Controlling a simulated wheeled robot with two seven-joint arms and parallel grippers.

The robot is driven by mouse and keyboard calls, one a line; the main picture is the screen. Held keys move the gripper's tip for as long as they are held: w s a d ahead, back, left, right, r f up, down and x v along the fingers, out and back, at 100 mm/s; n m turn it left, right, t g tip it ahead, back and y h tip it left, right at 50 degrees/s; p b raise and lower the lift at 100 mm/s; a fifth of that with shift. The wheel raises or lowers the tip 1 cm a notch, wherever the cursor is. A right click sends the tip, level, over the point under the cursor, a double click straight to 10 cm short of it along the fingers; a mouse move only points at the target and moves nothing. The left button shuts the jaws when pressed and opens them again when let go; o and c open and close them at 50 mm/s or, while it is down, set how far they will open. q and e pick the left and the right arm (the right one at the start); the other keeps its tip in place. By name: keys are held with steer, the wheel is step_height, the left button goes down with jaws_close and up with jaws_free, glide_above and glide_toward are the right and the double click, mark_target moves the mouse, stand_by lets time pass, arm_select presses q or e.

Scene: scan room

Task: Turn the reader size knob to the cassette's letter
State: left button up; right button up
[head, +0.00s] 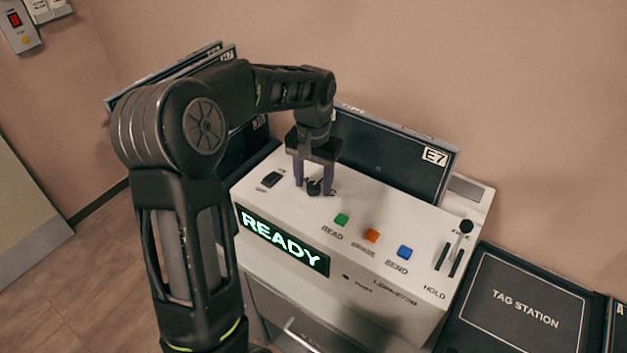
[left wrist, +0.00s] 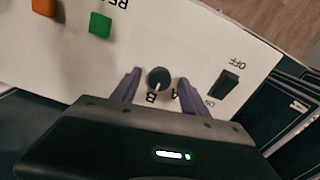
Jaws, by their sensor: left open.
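The white reader (head: 285,205) stands against the wall with a green READY display (head: 282,241). Its small black size knob (left wrist: 158,79) shows in the left wrist view, with letters B and A printed beside it; a pale mark on the knob seems to face the B, though it is small. My left gripper (head: 313,187) points down over the reader top, its purple fingers open on either side of the knob, with gaps visible in the wrist view. A dark cassette (head: 385,160) labelled E7 stands upright behind the reader; no size letter is readable on it. My right gripper is not in view.
Green (head: 342,220), orange (head: 372,236) and blue (head: 404,251) buttons sit right of the knob. A black on/off switch (head: 271,179) lies left of it. A black lever (head: 466,227) stands at the right end. A dark tag station (head: 525,310) is beside the reader.

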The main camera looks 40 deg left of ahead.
mark_target(313, 185)
arm_select(q)
step_height(313, 185, up, 8)
steer(key=shift+f+b, duration=0.15)
steer(key=shift+b, duration=0.35)
stand_by(0.4)
